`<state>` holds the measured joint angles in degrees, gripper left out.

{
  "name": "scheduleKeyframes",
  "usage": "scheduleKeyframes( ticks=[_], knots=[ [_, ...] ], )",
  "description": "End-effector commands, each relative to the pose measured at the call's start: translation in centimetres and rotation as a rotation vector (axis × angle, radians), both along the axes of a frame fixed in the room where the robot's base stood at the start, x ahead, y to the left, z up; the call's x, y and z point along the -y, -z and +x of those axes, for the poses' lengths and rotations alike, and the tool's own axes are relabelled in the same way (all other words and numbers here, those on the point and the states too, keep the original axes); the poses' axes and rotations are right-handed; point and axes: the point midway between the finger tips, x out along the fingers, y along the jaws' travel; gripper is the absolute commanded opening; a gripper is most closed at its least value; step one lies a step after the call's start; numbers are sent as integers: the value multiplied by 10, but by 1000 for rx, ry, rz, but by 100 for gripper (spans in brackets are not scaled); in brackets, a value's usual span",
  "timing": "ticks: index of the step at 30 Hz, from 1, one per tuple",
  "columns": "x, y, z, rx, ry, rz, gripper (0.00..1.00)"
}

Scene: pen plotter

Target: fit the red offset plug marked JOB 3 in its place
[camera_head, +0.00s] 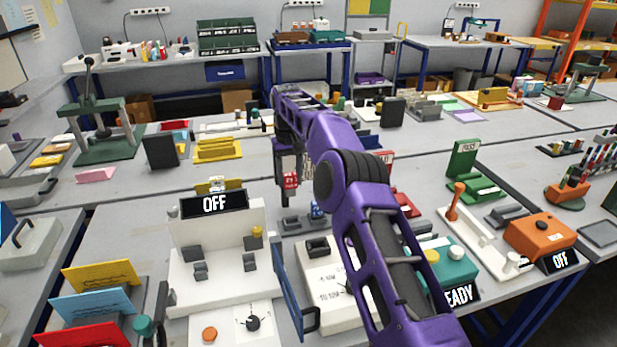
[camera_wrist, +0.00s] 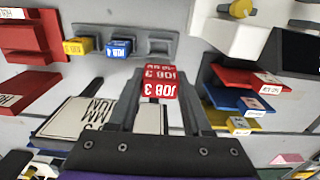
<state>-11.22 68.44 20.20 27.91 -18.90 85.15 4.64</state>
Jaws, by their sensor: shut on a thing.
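The red offset plug marked JOB 3 (camera_wrist: 160,86) is between the fingers of my gripper (camera_wrist: 160,78), which is shut on it. In the head view the red plug (camera_head: 290,181) hangs below my gripper (camera_head: 288,165), above the bench. A grey rack (camera_wrist: 142,38) lies beyond the plug in the wrist view. It holds a yellow plug (camera_wrist: 78,46) and a blue plug (camera_wrist: 120,47), beside an empty slot (camera_wrist: 161,46). I cannot tell which socket belongs to the red plug.
A white machine (camera_head: 220,240) with an OFF sign (camera_head: 214,203) and an open blue door (camera_head: 288,292) stands left of my arm. A white panel (camera_head: 326,282) with a dark-topped grey block (camera_head: 317,246) lies beside it. Red, blue and yellow blocks (camera_wrist: 246,100) lie right in the wrist view.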

Motion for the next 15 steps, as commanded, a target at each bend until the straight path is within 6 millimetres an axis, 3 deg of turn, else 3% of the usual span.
scheduleKeyframes(
  ticks=[8, 15],
  knots=[
    [-7, 8, 0, -2, -2, 1, 0],
    [-7, 30, 0, -3, -2, 1, 0]
  ],
)
